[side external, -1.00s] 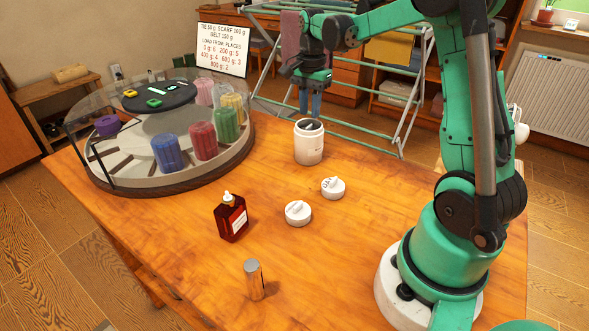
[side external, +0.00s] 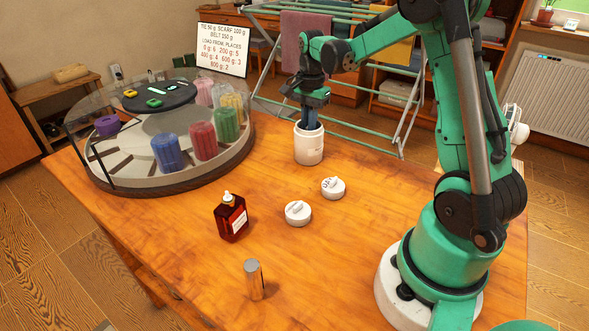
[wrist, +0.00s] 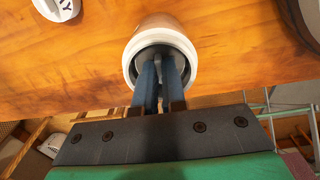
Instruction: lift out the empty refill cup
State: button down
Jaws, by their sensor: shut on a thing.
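A white canister (side external: 309,149) stands upright and open on the wooden table; its rim also shows in the wrist view (wrist: 160,24). My gripper (side external: 308,124) points straight down, with its dark blue fingers reaching through the canister's mouth. In the wrist view the fingers (wrist: 160,72) are close together, shut on a grey part of the refill cup (wrist: 157,52) inside the canister. The cup's body is mostly hidden by the fingers and the canister wall, so I cannot tell whether it is empty.
Two white lids (side external: 297,213) (side external: 332,188) lie in front of the canister. A dark red bottle (side external: 231,219) and a metal cylinder (side external: 254,280) stand nearer. A covered round carousel (side external: 170,180) with coloured rolls is at left. A drying rack (side external: 350,122) stands behind the table.

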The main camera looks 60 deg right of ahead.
jog(key=shift+r, duration=0.1)
jog(key=shift+r, duration=2.95)
jog(key=shift+r, duration=0.1)
